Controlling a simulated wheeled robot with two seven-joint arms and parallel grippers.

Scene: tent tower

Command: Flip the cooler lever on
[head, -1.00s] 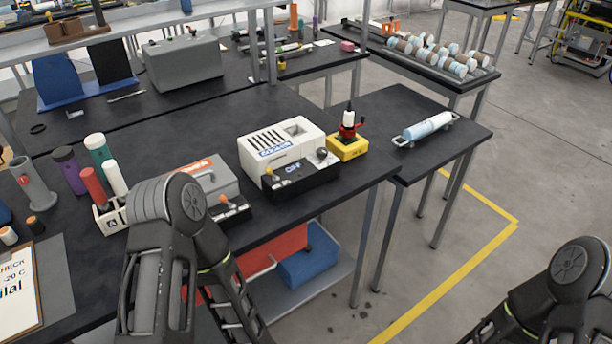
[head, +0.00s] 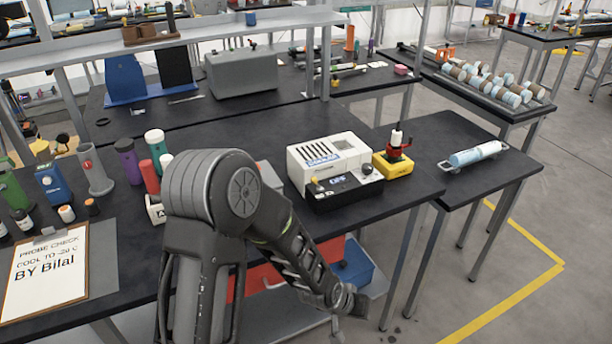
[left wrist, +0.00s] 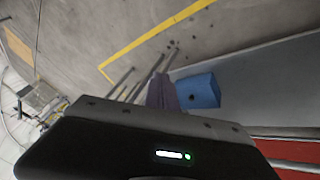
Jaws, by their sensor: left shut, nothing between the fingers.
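A white box unit (head: 330,152) with top vents, a blue label and a black front panel stands near the right front of the dark bench; it looks like the cooler. My left gripper (head: 350,300) hangs low in front of the bench edge, below and apart from the unit. In the left wrist view its fingers (left wrist: 162,92) are together and empty, above the floor. My right gripper is out of view.
A yellow block with a red-and-black fixture (head: 393,163) stands right of the white unit. My left arm mostly hides a grey unit behind it. Bottles and a clipboard (head: 45,270) are at left. A blue bin (left wrist: 200,91) sits on the lower shelf. Floor at right is clear.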

